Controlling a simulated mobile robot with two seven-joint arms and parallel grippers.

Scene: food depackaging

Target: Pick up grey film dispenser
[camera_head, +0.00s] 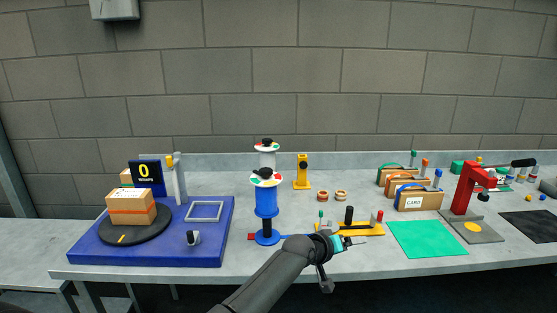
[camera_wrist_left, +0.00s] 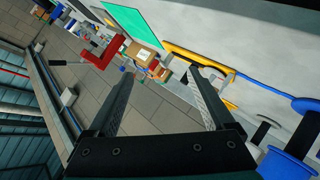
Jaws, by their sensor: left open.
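The likely grey film dispenser (camera_head: 267,160) is a pale grey-white spool stand with a dark top knob. It stands upright at the back of the bench in the head view. Its lower part is hidden behind a blue spool dispenser (camera_head: 266,200). My left gripper (camera_head: 348,243) is over the front of the bench, to the right of and nearer than both dispensers, pointing right. In the left wrist view its fingers (camera_wrist_left: 160,76) are apart with nothing between them. My right gripper is not visible.
A blue platform (camera_head: 215,245) with a turntable and boxes stands left. A yellow-based tool (camera_head: 370,230) lies close to my left gripper. A green mat (camera_head: 428,239), several boxes and a red press (camera_head: 468,190) are right. A yellow post (camera_head: 302,172) stands right of the dispensers.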

